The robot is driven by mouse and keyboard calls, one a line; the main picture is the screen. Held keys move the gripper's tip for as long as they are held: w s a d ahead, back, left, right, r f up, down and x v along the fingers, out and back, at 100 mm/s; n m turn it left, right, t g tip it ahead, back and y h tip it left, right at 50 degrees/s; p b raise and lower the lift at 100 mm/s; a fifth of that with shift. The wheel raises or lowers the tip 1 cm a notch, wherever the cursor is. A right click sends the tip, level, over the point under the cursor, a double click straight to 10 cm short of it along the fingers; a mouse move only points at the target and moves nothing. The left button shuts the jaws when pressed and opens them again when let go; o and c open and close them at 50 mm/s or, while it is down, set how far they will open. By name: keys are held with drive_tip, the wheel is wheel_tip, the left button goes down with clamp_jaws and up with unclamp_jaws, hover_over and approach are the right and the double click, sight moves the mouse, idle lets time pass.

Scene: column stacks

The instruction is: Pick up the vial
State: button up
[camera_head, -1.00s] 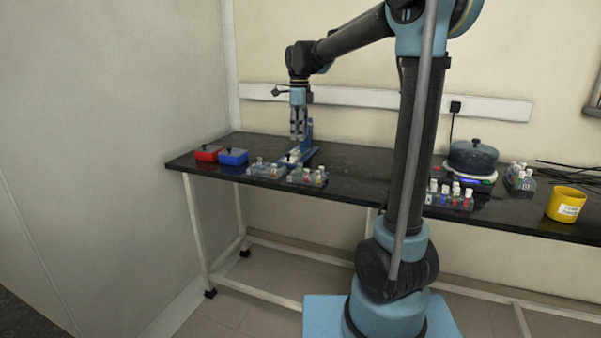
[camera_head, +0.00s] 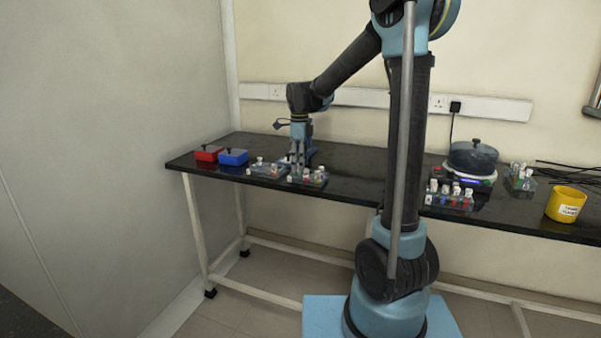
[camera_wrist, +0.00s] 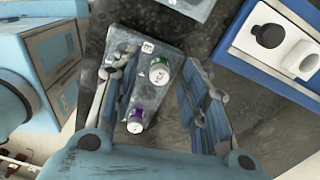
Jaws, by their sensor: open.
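My gripper (camera_head: 297,170) points down over the left end of the black bench, at the clear vial racks. In the wrist view my gripper (camera_wrist: 150,80) is open, with a fingertip on each side of a clear rack (camera_wrist: 155,50). A white-capped vial with a green ring (camera_wrist: 160,73) and one with a purple ring (camera_wrist: 136,121) show between the fingers. I cannot tell whether a finger touches any vial. The racks (camera_head: 307,178) are small in the head view.
A red box (camera_head: 207,154) and a blue box (camera_head: 233,157) stand left of the racks. A blue stand is behind my gripper. Farther right are another vial rack (camera_head: 448,201), a dark pot (camera_head: 472,156) and a yellow container (camera_head: 566,204). The bench's middle is clear.

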drive_tip(key=shift+f, duration=0.35)
drive_tip(key=c, duration=0.9)
drive_tip(key=shift+r, duration=0.15)
